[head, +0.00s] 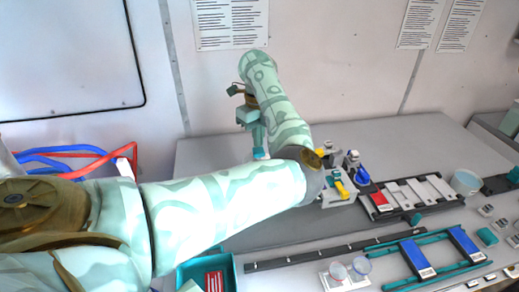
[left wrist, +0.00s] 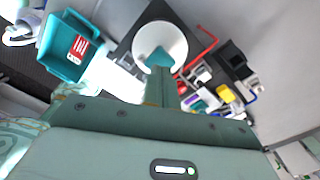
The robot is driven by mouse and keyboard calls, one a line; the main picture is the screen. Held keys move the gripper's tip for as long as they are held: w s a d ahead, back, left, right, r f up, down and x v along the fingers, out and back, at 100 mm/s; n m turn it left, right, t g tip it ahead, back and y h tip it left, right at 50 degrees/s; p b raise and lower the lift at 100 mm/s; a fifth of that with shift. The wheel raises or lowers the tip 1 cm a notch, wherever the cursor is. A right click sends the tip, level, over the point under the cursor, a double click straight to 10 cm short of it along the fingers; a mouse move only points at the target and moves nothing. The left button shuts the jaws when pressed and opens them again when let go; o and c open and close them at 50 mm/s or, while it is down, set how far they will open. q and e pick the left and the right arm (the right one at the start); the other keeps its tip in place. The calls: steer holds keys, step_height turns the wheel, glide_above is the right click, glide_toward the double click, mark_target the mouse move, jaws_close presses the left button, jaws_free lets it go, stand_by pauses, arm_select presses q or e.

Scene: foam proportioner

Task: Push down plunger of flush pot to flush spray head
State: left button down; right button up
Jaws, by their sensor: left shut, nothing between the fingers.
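My left gripper (head: 259,153) is shut and empty, pointing down above the bench behind my bent forearm. It also shows in the left wrist view (left wrist: 157,62), where its teal fingertips overlap a white round pot top (left wrist: 172,34) on a dark base. This looks like the flush pot. I cannot tell whether the fingertips touch it, and no plunger can be made out; the fingers cover its middle. In the head view my arm hides the pot. The spray head cannot be told for certain. My right gripper is not in view.
A thin red tube (left wrist: 203,50) runs beside the pot. A device with yellow and blue parts (head: 339,187) stands right of my wrist. A teal tray (head: 229,268) with a red-striped item is at the front. Racks and cups fill the right bench; the wall is close behind.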

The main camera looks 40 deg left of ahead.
mark_target(258, 150)
arm_select(q)
steer(key=shift+f, duration=0.15)
steer(key=shift+f+b, duration=1.45)
steer(key=shift+f, duration=0.25)
step_height(258, 150, up, 8)
steer(key=p, duration=0.7)
steer(key=shift+r, duration=0.2)
steer(key=shift+f, duration=0.1)
stand_by(0.6)
